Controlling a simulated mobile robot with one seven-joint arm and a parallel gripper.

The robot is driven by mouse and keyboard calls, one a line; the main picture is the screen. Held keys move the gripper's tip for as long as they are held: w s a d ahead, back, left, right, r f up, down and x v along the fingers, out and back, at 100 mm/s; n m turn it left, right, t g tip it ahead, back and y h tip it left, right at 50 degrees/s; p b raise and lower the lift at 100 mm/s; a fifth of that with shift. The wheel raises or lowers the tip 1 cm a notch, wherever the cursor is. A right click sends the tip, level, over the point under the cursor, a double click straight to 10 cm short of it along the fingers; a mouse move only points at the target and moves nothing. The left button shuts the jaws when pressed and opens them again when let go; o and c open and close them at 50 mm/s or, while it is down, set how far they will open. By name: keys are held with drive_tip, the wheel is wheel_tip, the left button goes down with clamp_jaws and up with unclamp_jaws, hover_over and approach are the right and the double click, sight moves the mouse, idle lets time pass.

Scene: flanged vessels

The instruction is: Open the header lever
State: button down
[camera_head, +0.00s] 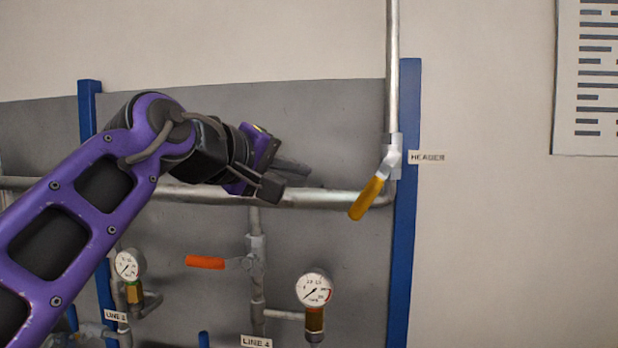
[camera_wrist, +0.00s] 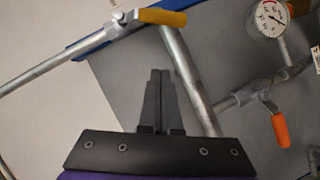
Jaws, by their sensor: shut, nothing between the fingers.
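The header lever has a yellow handle (camera_head: 366,198) that slants down and to the left from its valve (camera_head: 392,158) on the vertical pipe, beside the HEADER label (camera_head: 427,157). The handle stands at an angle to that pipe, neither in line nor square across. In the wrist view the yellow handle (camera_wrist: 163,18) lies at the top, beyond the fingertips. My gripper (camera_head: 292,170) is shut and empty, left of the handle and apart from it. Its two fingers (camera_wrist: 160,78) lie together in the wrist view.
A horizontal pipe (camera_head: 320,198) runs behind my gripper. Below it are an orange lever (camera_head: 206,262) on the LINE 4 valve and pressure gauges (camera_head: 314,289). A blue post (camera_head: 405,230) stands right behind the header valve.

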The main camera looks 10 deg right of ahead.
sight(374, 186)
drive_tip(key=w+d+f, duration=0.4)
drive_tip(key=w+d, duration=0.1)
drive_tip(key=d, duration=0.4)
drive_tip(key=shift+w+y, duration=0.3)
drive_tip(key=shift+w, duration=0.05)
drive_tip(key=shift+d+f+b, duration=0.2)
drive_tip(key=shift+f+b, duration=0.1)
drive_tip(key=shift+b, duration=0.4)
